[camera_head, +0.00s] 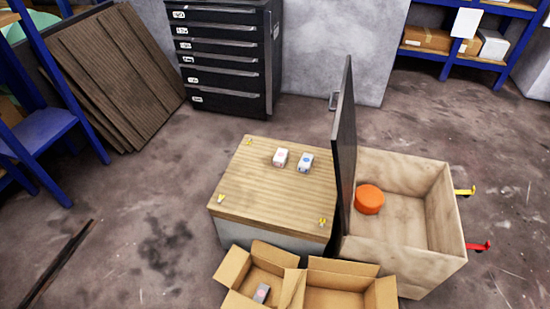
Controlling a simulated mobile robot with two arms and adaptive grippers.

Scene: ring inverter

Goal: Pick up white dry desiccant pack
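Two small white packs lie side by side on the wooden top of a box-like stand (255,185). The left pack (280,157) has a faint pinkish mark. The right pack (305,162) has a blue mark. A third, greyer pack (262,293) with a pinkish mark lies in the left cardboard box. I cannot read any label, so I cannot tell which pack is the dry desiccant. Neither of my grippers is in view.
A dark upright panel (344,150) stands between the wooden top and an open crate (400,240) holding an orange round object (369,199). Yellow (464,192) and red (480,246) fittings jut from the crate's right side. Open cardboard boxes (345,268) stand in front. Floor at left is mostly clear.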

